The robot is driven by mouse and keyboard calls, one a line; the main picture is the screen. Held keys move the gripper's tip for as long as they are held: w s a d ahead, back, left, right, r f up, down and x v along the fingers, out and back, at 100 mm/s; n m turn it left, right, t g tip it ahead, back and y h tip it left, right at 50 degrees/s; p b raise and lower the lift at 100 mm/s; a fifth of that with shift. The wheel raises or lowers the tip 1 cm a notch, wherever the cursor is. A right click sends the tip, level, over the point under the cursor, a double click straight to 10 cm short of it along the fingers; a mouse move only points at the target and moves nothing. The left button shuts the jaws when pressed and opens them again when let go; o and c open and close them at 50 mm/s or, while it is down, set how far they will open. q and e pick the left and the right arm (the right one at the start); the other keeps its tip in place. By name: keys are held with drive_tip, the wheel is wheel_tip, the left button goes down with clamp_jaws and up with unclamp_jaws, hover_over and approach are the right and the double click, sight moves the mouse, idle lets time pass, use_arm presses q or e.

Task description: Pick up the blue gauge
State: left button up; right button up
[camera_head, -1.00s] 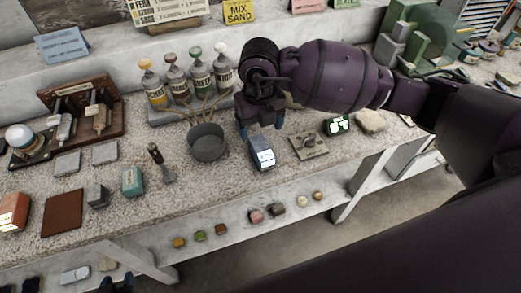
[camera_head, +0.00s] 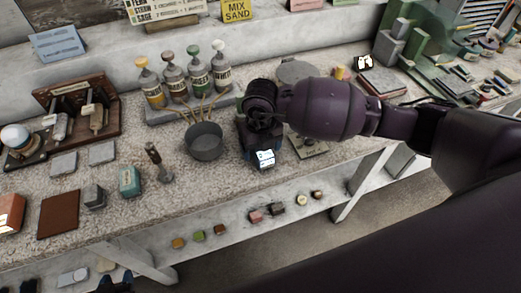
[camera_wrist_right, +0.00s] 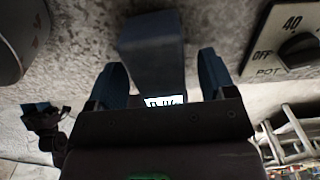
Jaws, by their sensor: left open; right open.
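The blue gauge (camera_head: 265,158) lies near the front edge of the stone-topped bench, its lit display showing; my right gripper hides much of it in the head view. My right gripper (camera_head: 260,150) is lowered over it from above, open, with a finger on either side. In the right wrist view the gauge (camera_wrist_right: 152,45) stands between the two spread fingers (camera_wrist_right: 161,72), its display near the palm. I see gaps beside it, and contact cannot be told. My left gripper (camera_head: 114,282) shows only as dark blue tips at the bottom left edge, open and away from the bench top.
A grey pot (camera_head: 205,141) with sticks stands just left of the gauge. A metal plate with a knob (camera_head: 309,147) lies close on its right. Several bottles (camera_head: 180,80) stand behind. A hammer-like tool (camera_head: 158,163) and a teal box (camera_head: 130,181) are further left. A lower shelf holds small pieces.

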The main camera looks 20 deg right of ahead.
idle(0.3)
drive_tip(key=shift+f, duration=0.15)
idle(0.6)
drive_tip(key=c, duration=1.1)
drive_tip(key=shift+r, duration=0.4)
wheel_tip(320, 180, up, 20)
drive_tip(key=p, duration=0.1)
drive_tip(key=shift+f, duration=0.15)
